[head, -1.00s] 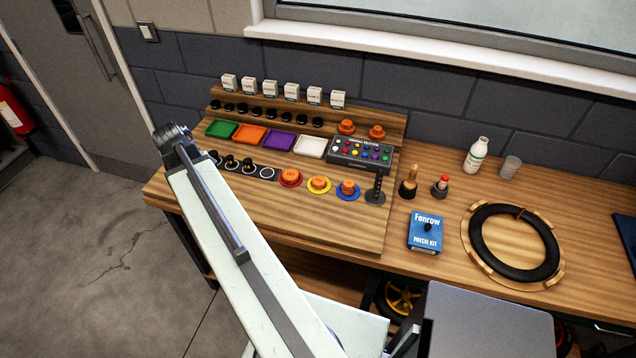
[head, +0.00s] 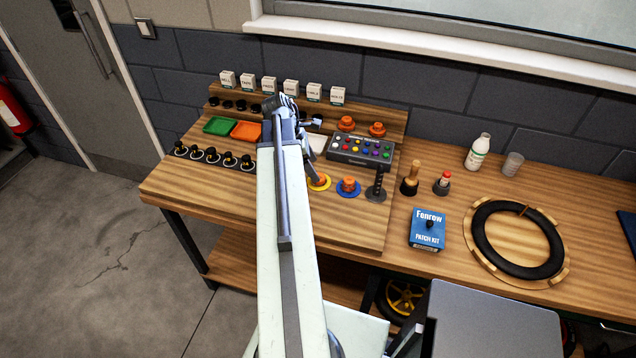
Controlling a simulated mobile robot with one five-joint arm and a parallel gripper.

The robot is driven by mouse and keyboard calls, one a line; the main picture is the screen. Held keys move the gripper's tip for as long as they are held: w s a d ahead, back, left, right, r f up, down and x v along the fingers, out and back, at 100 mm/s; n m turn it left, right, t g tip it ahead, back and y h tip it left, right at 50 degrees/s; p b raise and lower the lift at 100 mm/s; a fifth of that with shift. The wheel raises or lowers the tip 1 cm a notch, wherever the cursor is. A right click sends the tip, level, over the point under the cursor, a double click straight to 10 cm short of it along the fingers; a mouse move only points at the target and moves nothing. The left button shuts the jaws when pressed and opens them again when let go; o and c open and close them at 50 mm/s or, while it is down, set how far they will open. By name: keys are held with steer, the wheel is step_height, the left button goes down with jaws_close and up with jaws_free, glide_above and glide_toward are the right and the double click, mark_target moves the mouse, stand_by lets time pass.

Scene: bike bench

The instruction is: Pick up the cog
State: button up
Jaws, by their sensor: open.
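No single piece clearly shows as the cog; the likeliest are the orange toothed-looking pieces, too small to tell for sure. Two stand on the bench's raised back step, a left one (head: 346,123) and a right one (head: 377,130). Another sits on a yellow disc (head: 318,186), and one on a blue disc (head: 348,187). My gripper (head: 311,172) is open, partly hidden behind my arm, and seems to hang just above and left of the yellow disc. I see nothing held. My arm covers the red disc's place and the purple tray.
A button box (head: 360,149) and a black upright handle (head: 377,184) stand close to the right. Green (head: 221,126) and orange (head: 246,131) trays and several black knobs lie left. A patch kit box (head: 427,229), bottle (head: 478,151) and tyre ring (head: 517,240) are further right.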

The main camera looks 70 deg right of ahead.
steer(key=b+x, duration=0.4)
steer(key=x, duration=0.1)
steer(key=shift+w+f, duration=0.2)
steer(key=shift+w, duration=0.1)
steer(key=shift+r, duration=0.2)
